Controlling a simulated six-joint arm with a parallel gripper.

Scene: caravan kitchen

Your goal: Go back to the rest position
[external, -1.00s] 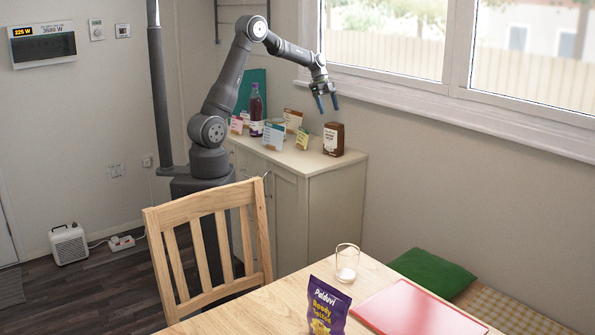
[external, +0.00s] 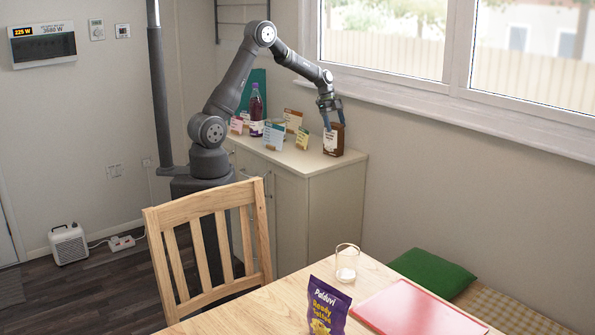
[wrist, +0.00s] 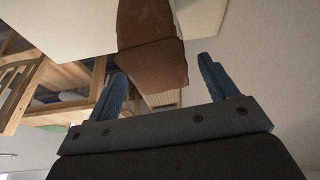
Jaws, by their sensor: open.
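My gripper (external: 333,119) is open and points down at the brown package (external: 334,142) on the right end of the cabinet top. In the external view the blue fingers reach the package's upper part. In the wrist view the package (wrist: 152,55) shows ahead, between and beyond the two blue fingers of my gripper (wrist: 160,68), with visible gaps to each side. I cannot tell if a finger touches it. The package stands upright on the cabinet.
The cabinet top (external: 308,163) also holds a dark bottle (external: 256,105) and several small cards (external: 274,135) to the left. The window sill (external: 440,105) runs behind on the right. A wooden chair (external: 215,205) and table with a glass (external: 347,263) stand in front.

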